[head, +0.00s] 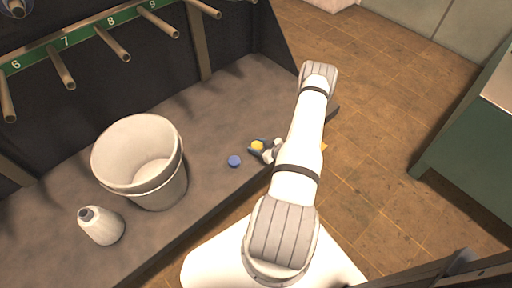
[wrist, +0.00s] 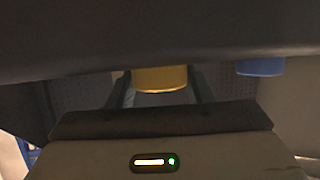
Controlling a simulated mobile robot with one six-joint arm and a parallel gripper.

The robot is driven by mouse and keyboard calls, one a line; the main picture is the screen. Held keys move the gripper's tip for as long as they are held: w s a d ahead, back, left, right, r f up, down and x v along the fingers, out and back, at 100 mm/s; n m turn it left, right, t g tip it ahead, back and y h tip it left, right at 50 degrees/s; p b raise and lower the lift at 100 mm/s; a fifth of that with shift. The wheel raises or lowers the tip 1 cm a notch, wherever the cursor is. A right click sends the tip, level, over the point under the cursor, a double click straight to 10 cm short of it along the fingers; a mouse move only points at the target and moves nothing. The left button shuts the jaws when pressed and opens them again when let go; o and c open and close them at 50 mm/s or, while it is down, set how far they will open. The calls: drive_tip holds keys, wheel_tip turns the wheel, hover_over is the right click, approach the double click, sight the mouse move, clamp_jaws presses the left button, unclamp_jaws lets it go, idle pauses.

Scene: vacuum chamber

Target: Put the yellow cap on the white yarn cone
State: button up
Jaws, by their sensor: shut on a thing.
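My gripper (head: 259,148) is shut on the yellow cap (head: 257,145), over the right part of the dark bench. In the wrist view the yellow cap (wrist: 160,78) sits between the two dark fingers. Whether the cap touches the bench I cannot tell. The white yarn cone (head: 101,226) stands on the bench at the lower left, in front of a bucket and well left of my gripper. Its narrow top shows a dark grey-blue tip.
A blue cap (head: 234,161) lies on the bench just left of my gripper; it also shows in the wrist view (wrist: 261,67). A large white bucket (head: 184,187) stands between gripper and cone. A numbered green rail (head: 85,36) with pegs runs along the back.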

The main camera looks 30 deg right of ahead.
sight(257, 145)
wheel_tip(257, 145, up, 10)
drive_tip(key=p, duration=0.2)
drive_tip(key=shift+p, duration=0.3)
idle(0.7)
